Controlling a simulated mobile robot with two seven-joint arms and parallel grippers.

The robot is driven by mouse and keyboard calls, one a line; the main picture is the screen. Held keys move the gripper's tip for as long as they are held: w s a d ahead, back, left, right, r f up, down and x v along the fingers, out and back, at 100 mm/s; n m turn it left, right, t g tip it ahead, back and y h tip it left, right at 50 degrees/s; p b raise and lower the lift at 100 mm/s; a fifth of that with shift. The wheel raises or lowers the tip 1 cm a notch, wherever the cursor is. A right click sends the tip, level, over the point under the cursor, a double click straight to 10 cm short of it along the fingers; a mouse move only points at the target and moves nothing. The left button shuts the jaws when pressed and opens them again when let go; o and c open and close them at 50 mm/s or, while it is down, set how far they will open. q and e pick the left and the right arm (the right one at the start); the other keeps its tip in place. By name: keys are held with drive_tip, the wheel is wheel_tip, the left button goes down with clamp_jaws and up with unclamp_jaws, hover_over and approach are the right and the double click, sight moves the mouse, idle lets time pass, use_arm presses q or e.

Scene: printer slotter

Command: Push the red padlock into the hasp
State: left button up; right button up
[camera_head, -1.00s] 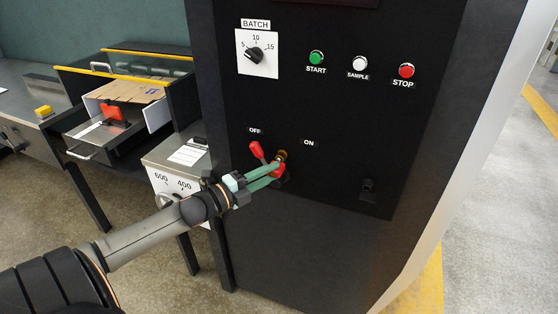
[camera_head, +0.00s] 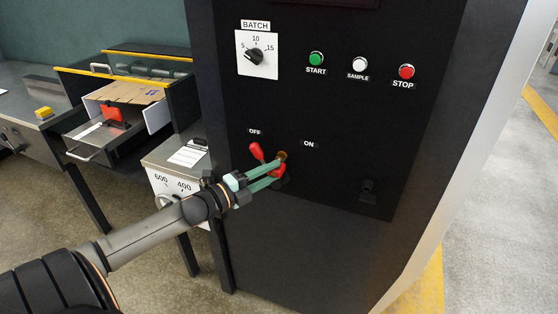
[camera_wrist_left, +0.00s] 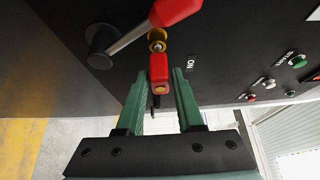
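The red padlock (camera_head: 280,171) is at the brass-coloured hasp (camera_head: 282,156) on the black panel, between the OFF and ON labels. In the left wrist view the padlock (camera_wrist_left: 159,70) sits just below the round brass hasp part (camera_wrist_left: 157,38). Its shackle is mostly hidden, so I cannot tell how far it is in. My left gripper (camera_head: 271,172) has its green fingers on both sides of the padlock. In the wrist view the fingers (camera_wrist_left: 160,80) stand apart, with narrow gaps beside the padlock. My right gripper is not in view.
A red-handled lever (camera_head: 256,151) sticks out close to the padlock, on the OFF side. START, SAMPLE and STOP buttons (camera_head: 358,64) and a batch dial (camera_head: 255,57) are higher up. A dark fitting (camera_head: 367,188) is at the lower right. The panel between is bare.

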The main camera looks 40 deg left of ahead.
use_arm(q)
drive_tip(key=o, duration=0.4)
drive_tip(key=shift+s, duration=0.1)
drive_tip(key=v, duration=1.2)
drive_tip(key=shift+s, duration=0.2)
drive_tip(key=s+d+f+n+g+y, duration=0.2)
drive_tip(key=s+d+f+n+y, duration=0.1)
drive_tip(key=f+n, duration=0.65)
drive_tip(key=s+d+f+n+g, duration=0.2)
drive_tip(key=d+f+n, duration=0.1)
drive_tip(key=d+f, duration=0.2)
drive_tip(key=s+d+f+n+g, duration=0.2)
drive_tip(key=d+f, duration=0.3)
drive_tip(key=d, duration=0.5)
drive_tip(key=s+d+f+n+g+h, duration=0.1)
drive_tip(key=s+d+f+n+g, duration=0.1)
drive_tip(key=d+f, duration=0.4)
drive_tip(key=shift+s+d+n, duration=0.3)
drive_tip(key=shift+d+n, duration=0.3)
drive_tip(key=shift+s+d+n, duration=0.3)
drive_tip(key=shift+d+n, duration=0.25)
